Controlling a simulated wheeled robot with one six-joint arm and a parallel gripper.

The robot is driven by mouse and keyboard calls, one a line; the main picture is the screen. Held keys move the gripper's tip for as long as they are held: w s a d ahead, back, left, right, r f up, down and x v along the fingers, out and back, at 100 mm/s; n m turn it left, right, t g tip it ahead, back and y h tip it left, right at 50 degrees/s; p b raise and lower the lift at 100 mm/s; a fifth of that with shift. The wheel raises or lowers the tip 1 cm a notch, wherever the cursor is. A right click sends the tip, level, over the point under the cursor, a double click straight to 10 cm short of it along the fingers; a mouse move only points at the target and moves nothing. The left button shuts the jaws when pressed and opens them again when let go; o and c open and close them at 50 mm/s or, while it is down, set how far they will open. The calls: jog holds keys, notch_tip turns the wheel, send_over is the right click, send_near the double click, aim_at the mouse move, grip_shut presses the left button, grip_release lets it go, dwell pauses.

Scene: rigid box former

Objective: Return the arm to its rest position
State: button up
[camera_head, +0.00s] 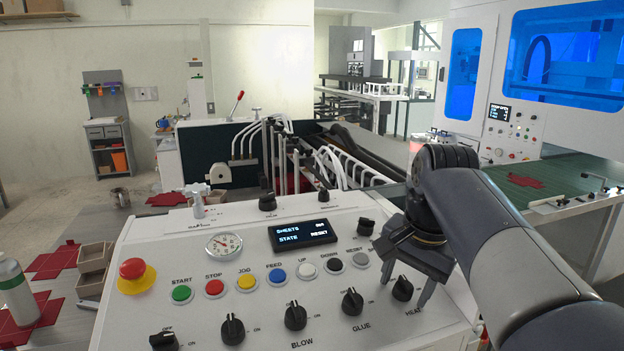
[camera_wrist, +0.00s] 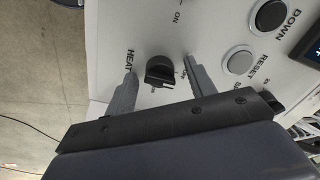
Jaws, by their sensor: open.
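My gripper (camera_head: 403,292) is at the right end of the control panel (camera_head: 225,275), pointing down at it. Its jaws are open, one finger on each side of the black HEAT knob (camera_head: 402,288). In the wrist view the knob (camera_wrist: 160,71) sits between the two fingers (camera_wrist: 161,67), with a visible gap to each. I cannot tell how far the fingertips are from the panel face. My arm (camera_head: 510,245) reaches in from the lower right and covers part of the panel's right edge.
A red emergency button (camera_head: 133,270), a row of coloured buttons and several black knobs crowd the panel. White curved tubes (camera_head: 345,165) and a red-tipped lever (camera_head: 237,102) stand behind. A green bed (camera_head: 530,185) lies at right.

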jog(key=m+b, duration=0.2)
jog(key=m, duration=0.3)
jog(key=shift+f+b, duration=0.15)
jog(key=shift+b, duration=0.2)
jog(key=shift+m, duration=0.9)
jog(key=shift+v, duration=1.35)
